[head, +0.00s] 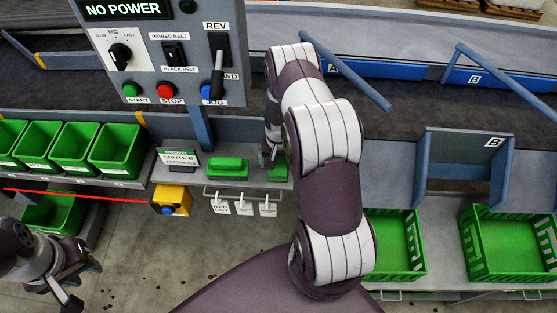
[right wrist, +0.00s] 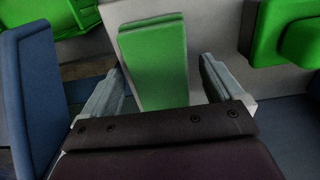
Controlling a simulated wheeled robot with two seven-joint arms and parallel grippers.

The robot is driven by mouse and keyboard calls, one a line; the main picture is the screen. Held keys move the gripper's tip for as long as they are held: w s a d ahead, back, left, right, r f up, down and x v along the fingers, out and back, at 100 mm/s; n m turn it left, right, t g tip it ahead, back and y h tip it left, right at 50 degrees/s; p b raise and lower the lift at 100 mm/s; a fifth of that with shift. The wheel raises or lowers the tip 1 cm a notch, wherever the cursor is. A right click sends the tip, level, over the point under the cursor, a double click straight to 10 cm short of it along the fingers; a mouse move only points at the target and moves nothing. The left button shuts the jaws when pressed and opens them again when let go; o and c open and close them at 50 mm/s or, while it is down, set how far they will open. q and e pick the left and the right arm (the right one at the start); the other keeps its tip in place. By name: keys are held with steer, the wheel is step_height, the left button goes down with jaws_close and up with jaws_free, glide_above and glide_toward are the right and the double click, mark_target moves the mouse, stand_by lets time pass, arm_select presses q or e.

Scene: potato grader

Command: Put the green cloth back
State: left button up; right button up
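The green cloth (right wrist: 155,62) is a flat, folded rectangle lying on a light grey surface. It shows in the head view (head: 278,173) on the right end of the grey shelf, partly hidden by my right arm. My right gripper (right wrist: 158,90) is open, with one finger on each side of the near part of the cloth and gaps between. In the head view my right gripper (head: 269,157) is at the cloth's left edge, partly hidden. My left gripper (head: 77,283) is open and empty at the lower left, away from the shelf.
A green block-like item (head: 228,168) lies left of the cloth. Tags hang from a rail (head: 240,194) below. A yellow box with a blue button (head: 171,200), green bins (head: 117,150), a control panel (head: 165,50) and green crates (head: 510,245) stand around.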

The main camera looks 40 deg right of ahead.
mark_target(280, 171)
steer(key=shift+r, duration=0.4)
step_height(280, 171, up, 12)
steer(key=b, duration=0.2)
steer(key=shift+f, duration=0.2)
steer(key=s+a+r+n, duration=0.3)
steer(key=s+a+r, duration=0.2)
steer(key=s+a, duration=0.1)
steer(key=s+a+r+n+t, duration=0.1)
steer(key=s+a+r+n, duration=0.3)
steer(key=a, duration=0.5)
step_height(280, 171, up, 2)
steer(key=shift+s+a+r+n, duration=0.1)
steer(key=shift+s+a+n, duration=0.15)
steer(key=shift+s, duration=0.95)
